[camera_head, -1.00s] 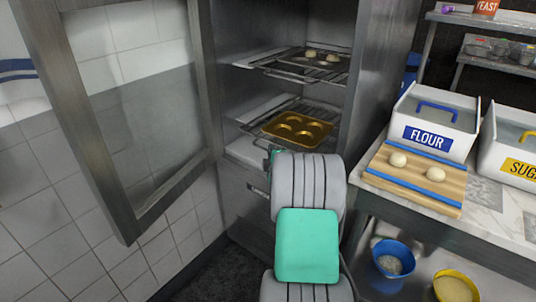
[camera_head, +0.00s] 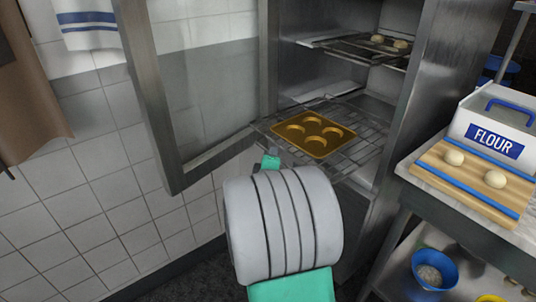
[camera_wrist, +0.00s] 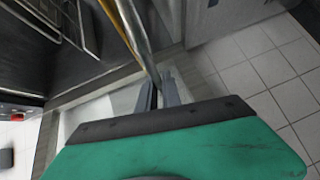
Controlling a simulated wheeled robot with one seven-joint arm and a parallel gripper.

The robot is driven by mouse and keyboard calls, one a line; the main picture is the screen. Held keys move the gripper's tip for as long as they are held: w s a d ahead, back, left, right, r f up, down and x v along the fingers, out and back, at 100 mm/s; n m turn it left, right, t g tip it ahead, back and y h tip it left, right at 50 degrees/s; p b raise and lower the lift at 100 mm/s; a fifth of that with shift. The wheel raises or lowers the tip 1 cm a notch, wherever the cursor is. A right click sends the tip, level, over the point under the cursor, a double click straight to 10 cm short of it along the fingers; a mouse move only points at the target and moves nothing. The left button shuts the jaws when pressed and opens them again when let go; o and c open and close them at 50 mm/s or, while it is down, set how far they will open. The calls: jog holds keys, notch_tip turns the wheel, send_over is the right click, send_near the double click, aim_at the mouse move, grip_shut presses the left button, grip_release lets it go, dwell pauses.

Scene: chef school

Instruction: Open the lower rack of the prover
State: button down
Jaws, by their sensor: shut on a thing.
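The prover (camera_head: 437,75) is a tall steel cabinet with its glazed door (camera_head: 168,130) swung open to the left. Its lower wire rack (camera_head: 366,128) sticks out past the cabinet front and carries a gold tin (camera_head: 314,135) with round hollows. The upper rack (camera_head: 322,43), bearing pale dough balls, is inside. My gripper (camera_head: 272,160) is at the lower rack's front left, mostly hidden by my arm. In the wrist view my gripper (camera_wrist: 160,92) has its fingers close together at a metal bar of the rack (camera_wrist: 140,38).
The open door stands close to my arm's left, by the tiled wall. At the right, a counter (camera_head: 413,171) holds a flour bin (camera_head: 510,130) and a board (camera_head: 448,181) with dough balls.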

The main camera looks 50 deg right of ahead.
jog(key=shift+w+a, duration=0.1)
jog(key=shift+a, duration=0.35)
jog(key=c, duration=1.7)
grip_release()
jog(key=shift+w, duration=0.2)
jog(key=shift+o, duration=0.8)
jog(key=shift+s, duration=0.1)
jog(key=v, duration=0.7)
jog(key=shift+s+a, duration=0.25)
jog(key=shift+a, duration=0.05)
jog(key=shift+r, duration=0.1)
